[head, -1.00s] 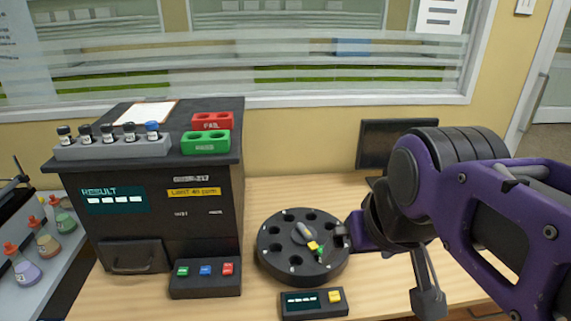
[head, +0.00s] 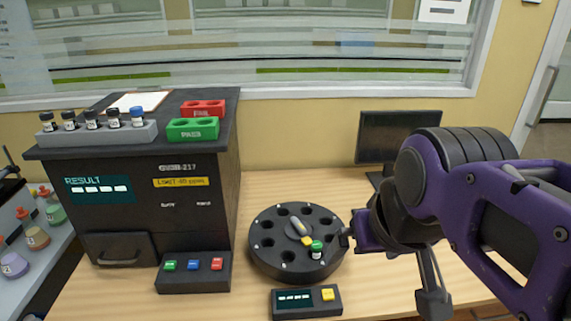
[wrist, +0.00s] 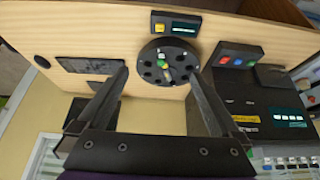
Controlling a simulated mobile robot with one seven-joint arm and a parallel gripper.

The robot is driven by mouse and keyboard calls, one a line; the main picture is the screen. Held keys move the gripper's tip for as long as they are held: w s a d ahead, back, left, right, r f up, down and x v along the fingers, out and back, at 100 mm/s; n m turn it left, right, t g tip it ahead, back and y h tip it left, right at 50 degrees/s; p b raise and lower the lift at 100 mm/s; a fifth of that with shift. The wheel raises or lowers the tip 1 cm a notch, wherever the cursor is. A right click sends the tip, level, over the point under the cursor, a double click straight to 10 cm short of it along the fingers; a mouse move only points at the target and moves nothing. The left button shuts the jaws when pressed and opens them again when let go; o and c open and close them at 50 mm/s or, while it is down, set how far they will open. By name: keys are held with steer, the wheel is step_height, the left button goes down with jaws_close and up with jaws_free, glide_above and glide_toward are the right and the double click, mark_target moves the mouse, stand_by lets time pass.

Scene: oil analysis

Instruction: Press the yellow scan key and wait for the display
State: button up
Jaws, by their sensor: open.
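The yellow scan key (head: 328,294) sits at the right end of a small black scanner box (head: 306,311) at the front of the table. Its dark display (head: 295,299) shows white dashes. In the wrist view the yellow key (wrist: 159,27) and display (wrist: 186,28) are at the top. My gripper (head: 346,238) is beside the right rim of the black carousel (head: 262,262), behind and above the key, apart from it. In the wrist view its two fingers (wrist: 160,80) are spread wide with nothing between them. A green-capped vial (head: 316,249) is in a carousel hole.
A large black analyser (head: 150,225) with a RESULT screen (head: 99,189) stands left, with a green, blue and red button box (head: 193,273). On top are a vial rack (head: 95,137), red tray (head: 203,108) and green tray (head: 193,129). A monitor (head: 398,133) stands behind my arm.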

jaws_close()
stand_by(0.3)
stand_by(1.2)
